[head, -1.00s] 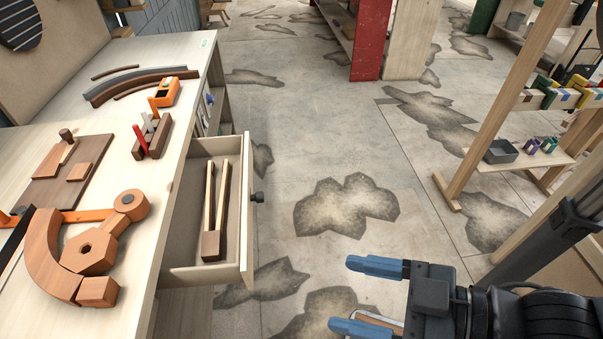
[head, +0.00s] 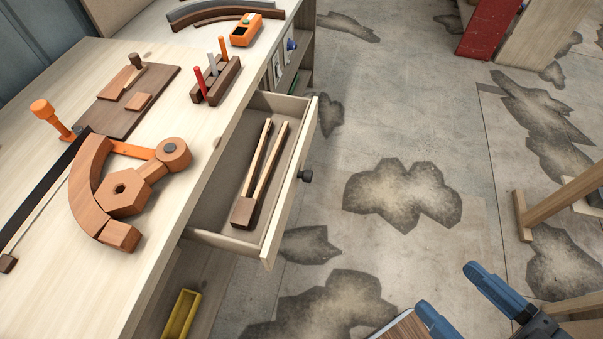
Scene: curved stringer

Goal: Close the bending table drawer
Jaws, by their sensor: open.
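The bending table (head: 62,262) is pale wood and fills the left of the head view. Its drawer (head: 228,237) is pulled out to the right, over the floor. A dark round knob (head: 305,176) sits on the outer face of the drawer front. A wooden two-legged tool (head: 246,203) with a dark block at one end lies inside the drawer. My gripper (head: 452,298) is at the lower right with its blue fingers spread. It is apart from the drawer, to the right of and nearer than the knob.
The tabletop holds a curved wooden jig (head: 95,192), a rack of tools (head: 216,82) and an orange device (head: 246,30). A yellow tray (head: 181,314) sits below the drawer. Stained floor between drawer and gripper is clear.

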